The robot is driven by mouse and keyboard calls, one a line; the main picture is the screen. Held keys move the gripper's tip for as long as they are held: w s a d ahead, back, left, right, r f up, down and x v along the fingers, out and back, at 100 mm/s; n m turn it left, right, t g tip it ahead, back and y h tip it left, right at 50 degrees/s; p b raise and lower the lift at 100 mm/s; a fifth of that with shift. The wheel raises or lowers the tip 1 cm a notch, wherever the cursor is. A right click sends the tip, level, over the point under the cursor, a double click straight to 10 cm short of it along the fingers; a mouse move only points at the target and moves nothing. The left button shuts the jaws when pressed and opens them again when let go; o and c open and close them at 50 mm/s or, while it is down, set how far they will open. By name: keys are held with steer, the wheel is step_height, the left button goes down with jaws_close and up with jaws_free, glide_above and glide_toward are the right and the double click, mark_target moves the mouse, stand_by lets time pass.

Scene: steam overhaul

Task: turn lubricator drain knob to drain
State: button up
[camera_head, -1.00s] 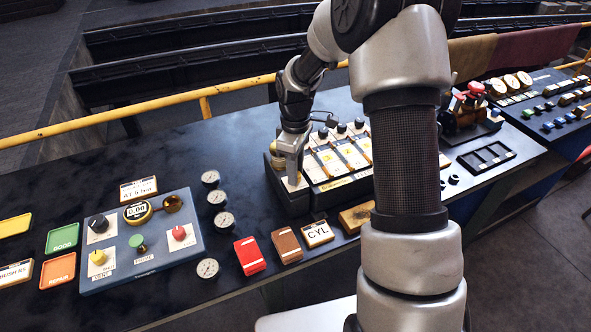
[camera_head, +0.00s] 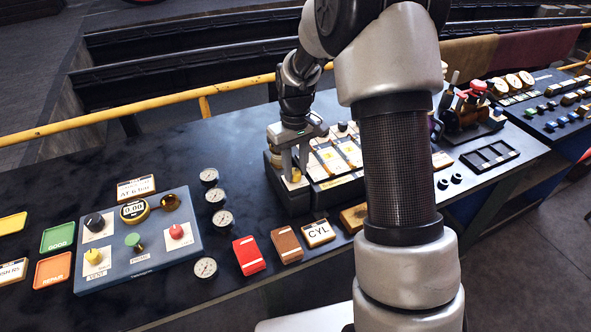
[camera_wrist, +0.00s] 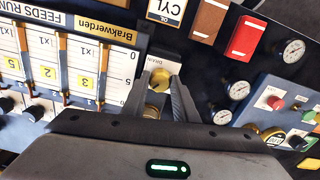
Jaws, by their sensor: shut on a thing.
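The drain knob (camera_wrist: 159,79) is a small brass-yellow knob on a white plate marked DRAIN, at the end of the lubricator (camera_wrist: 85,62). My gripper (camera_wrist: 160,80) is shut on the knob, with one finger on each side of it. In the head view my gripper (camera_head: 296,175) points down over the left end of the lubricator (camera_head: 290,203), and the yellow knob (camera_head: 296,175) shows between the fingers. A second brass round part (camera_wrist: 152,110) lies behind the knob, between the fingers. The knob's pointer direction is too small to tell.
The lubricator's labelled feed columns (camera_head: 345,152) stand right beside my gripper. Several gauges (camera_head: 216,195) and a blue control box (camera_head: 150,255) are to the left. Red (camera_head: 249,255) and brown (camera_head: 287,245) blocks lie in front. The bench behind the gauges is clear.

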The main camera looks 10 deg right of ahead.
mark_target(295, 172)
steer(key=m, duration=0.5)
steer(key=shift+m+b, duration=0.3)
steer(key=shift+b, duration=0.1)
steer(key=m, duration=0.4)
steer(key=shift+m, duration=0.4)
steer(key=o, duration=1.1)
steer(key=shift+c, duration=0.2)
step_height(295, 172, up, 18)
steer(key=shift+f, duration=0.25)
